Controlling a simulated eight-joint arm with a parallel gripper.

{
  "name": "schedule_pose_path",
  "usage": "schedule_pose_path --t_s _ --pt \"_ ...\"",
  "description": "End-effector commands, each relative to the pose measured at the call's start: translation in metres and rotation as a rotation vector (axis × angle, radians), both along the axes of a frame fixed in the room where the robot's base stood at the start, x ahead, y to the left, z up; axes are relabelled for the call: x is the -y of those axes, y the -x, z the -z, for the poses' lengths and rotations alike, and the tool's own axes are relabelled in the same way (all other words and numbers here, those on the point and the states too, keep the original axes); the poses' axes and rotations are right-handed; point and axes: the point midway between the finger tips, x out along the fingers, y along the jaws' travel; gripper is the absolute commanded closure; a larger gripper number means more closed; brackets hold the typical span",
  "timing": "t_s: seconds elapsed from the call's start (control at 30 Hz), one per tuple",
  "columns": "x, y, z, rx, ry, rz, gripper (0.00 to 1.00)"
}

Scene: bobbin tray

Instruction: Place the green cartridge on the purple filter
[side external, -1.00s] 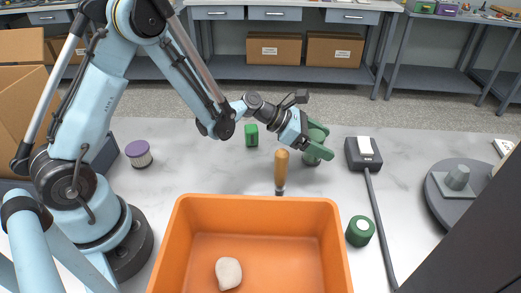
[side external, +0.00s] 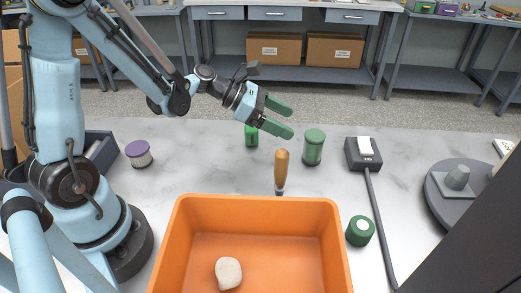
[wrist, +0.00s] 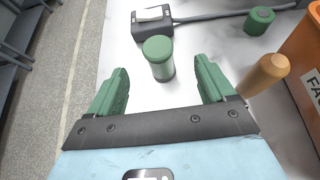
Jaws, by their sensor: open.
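The green cartridge, which I take to be the capped green cylinder (side external: 313,148), stands upright on the table right of my gripper (side external: 290,120). My gripper is open and empty, raised and apart from it. In the wrist view the cartridge (wrist: 159,62) stands beyond the two spread green fingers, roughly between them. The purple filter (side external: 138,153), a short cylinder with a purple top and a pale, dark-banded body, stands at the left near my base. It is outside the wrist view.
A wooden-handled tool (side external: 281,168) stands between my gripper and the orange bin (side external: 256,200). A green block (side external: 251,139) is partly behind my gripper. A dark device (side external: 363,155) with a cable, a green spool (side external: 359,231) and a grey turntable (side external: 445,215) lie right.

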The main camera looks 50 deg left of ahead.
Motion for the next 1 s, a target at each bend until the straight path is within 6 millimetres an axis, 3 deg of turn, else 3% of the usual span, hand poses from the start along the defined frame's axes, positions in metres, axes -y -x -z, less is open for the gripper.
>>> schedule_pose_path --t_s 0.17,0.37,0.8,1.0 --pt "0.000 0.007 -0.005 0.038 -0.091 0.045 0.18" --pt "0.006 0.029 -0.014 0.202 -0.479 0.270 0.18" --pt "-0.006 0.099 -0.033 0.600 -1.433 1.079 0.18" --pt "-0.018 0.123 -0.039 0.724 -1.740 1.456 0.18"
